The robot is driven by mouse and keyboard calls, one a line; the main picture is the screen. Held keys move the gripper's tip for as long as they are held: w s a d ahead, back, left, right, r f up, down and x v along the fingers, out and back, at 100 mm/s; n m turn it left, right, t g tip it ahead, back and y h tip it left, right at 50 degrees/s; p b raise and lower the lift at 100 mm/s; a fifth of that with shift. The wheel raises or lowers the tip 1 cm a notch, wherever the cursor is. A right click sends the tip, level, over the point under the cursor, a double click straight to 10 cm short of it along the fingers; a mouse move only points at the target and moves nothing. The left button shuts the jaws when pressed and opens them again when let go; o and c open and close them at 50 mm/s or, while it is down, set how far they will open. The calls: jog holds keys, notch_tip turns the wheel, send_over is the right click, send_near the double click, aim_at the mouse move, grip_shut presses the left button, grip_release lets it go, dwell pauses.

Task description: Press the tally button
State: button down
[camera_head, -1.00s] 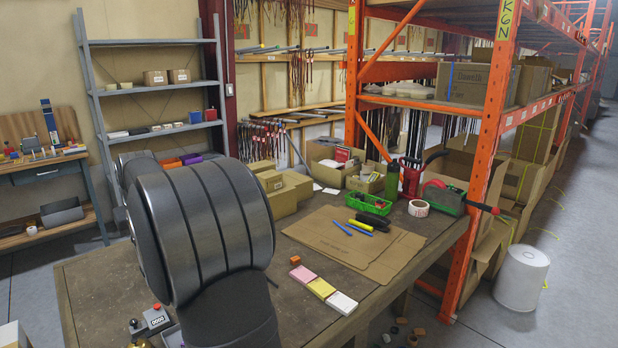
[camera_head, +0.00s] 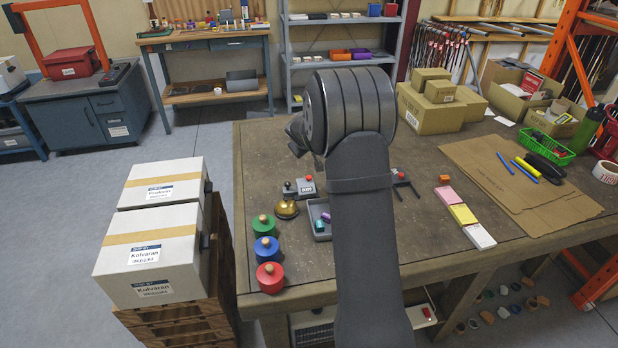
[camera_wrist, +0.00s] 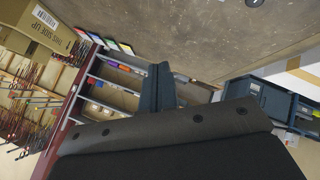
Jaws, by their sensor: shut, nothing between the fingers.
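The tally counter (camera_head: 306,187) is a small grey box with a white number display, on the left part of the workbench in the head view. A red button (camera_head: 309,178) sits on top of it, and a dark knob stands at its left. My gripper (camera_wrist: 158,68) is in the wrist view, with its two dark fingers together and nothing between them. In the head view my arm hides the fingers, and the wrist is up above the bench, behind and above the counter. The counter cannot be made out in the wrist view.
A brass bell (camera_head: 287,209) stands just in front of the counter. A small grey tray (camera_head: 320,232) and green, blue and red (camera_head: 270,278) round knobbed pieces are nearby. Pink, yellow and white blocks (camera_head: 479,236) and flat cardboard (camera_head: 500,200) lie at right. Cartons (camera_head: 425,112) stand behind.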

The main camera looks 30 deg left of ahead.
aim_at(309, 179)
jog(key=shift+s+a+f, duration=0.1)
jog(key=shift+a+f, duration=0.2)
jog(key=shift+f, duration=0.15)
jog(key=shift+f, duration=0.1)
jog(key=shift+f, duration=4.25)
jog(key=shift+f, duration=0.1)
jog(key=shift+f, duration=0.35)
jog(key=shift+f, duration=0.5)
jog(key=shift+r, duration=0.9)
